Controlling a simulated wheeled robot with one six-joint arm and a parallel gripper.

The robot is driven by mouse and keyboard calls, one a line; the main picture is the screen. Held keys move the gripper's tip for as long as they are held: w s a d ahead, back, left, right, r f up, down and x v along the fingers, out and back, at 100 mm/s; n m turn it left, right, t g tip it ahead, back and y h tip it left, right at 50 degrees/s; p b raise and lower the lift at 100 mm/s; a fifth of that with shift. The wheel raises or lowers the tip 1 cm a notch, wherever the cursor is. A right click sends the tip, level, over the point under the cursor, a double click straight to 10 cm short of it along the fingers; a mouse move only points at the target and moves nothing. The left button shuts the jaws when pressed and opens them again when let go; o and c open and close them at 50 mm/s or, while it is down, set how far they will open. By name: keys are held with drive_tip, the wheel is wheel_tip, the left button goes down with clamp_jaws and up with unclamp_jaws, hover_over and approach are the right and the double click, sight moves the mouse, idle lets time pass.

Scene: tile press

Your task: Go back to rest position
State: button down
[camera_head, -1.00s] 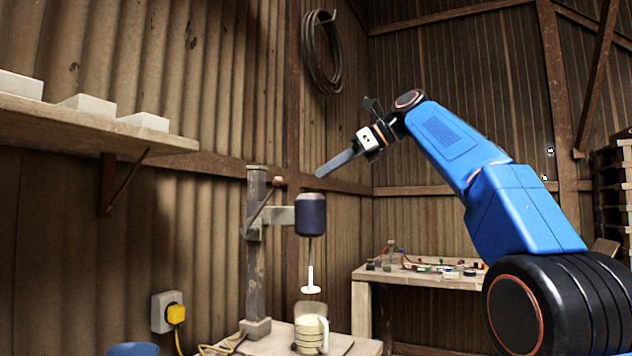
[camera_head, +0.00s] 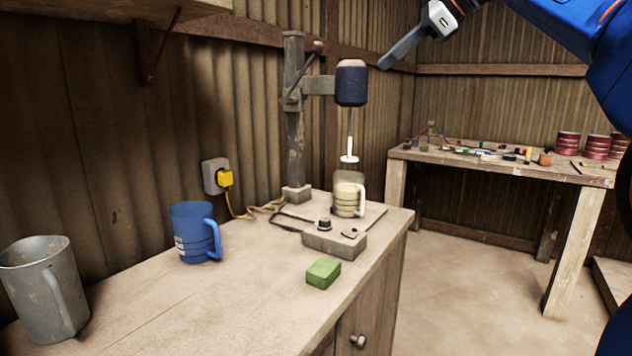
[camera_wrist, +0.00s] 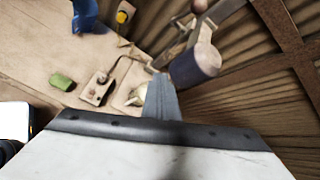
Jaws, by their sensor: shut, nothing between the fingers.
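My gripper (camera_head: 402,47) is at the upper right of the head view, held in the air to the right of the mixer's dark motor head (camera_head: 351,83). Its fingers are shut together with nothing between them. In the wrist view the gripper (camera_wrist: 161,99) points past the motor head (camera_wrist: 195,64), which lies just beyond it. The mixer's white stirrer (camera_head: 349,150) hangs above a clear jug (camera_head: 348,194) with pale contents. In the wrist view the gripper covers part of the jug.
The workbench (camera_head: 140,300) also holds a grey jug (camera_head: 45,290), a blue jug (camera_head: 192,232), a green block (camera_head: 323,272) and a control box (camera_head: 335,243). A yellow plug (camera_head: 225,178) is in the wall socket. A second table (camera_head: 480,165) with small parts and red tins (camera_head: 597,146) stands behind.

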drive_tip(key=s+d+f+n+h, duration=0.2)
drive_tip(key=s+d+f+n, duration=0.2)
drive_tip(key=s+f, duration=0.7)
drive_tip(key=s+d+f+n+g+h, duration=0.1)
drive_tip(key=s+d+f+n+h, duration=0.2)
drive_tip(key=s+f+n, duration=0.6)
drive_tip(key=s+d+f+n+h, duration=0.3)
drive_tip(key=s+f, duration=1.2)
drive_tip(key=f, duration=1.8)
drive_tip(key=d+n, duration=0.2)
drive_tip(key=n, duration=0.1)
drive_tip(key=shift+s+d+f+g, duration=0.15)
drive_tip(key=shift+s+f+g, duration=0.05)
drive_tip(key=shift+f+g, duration=0.2)
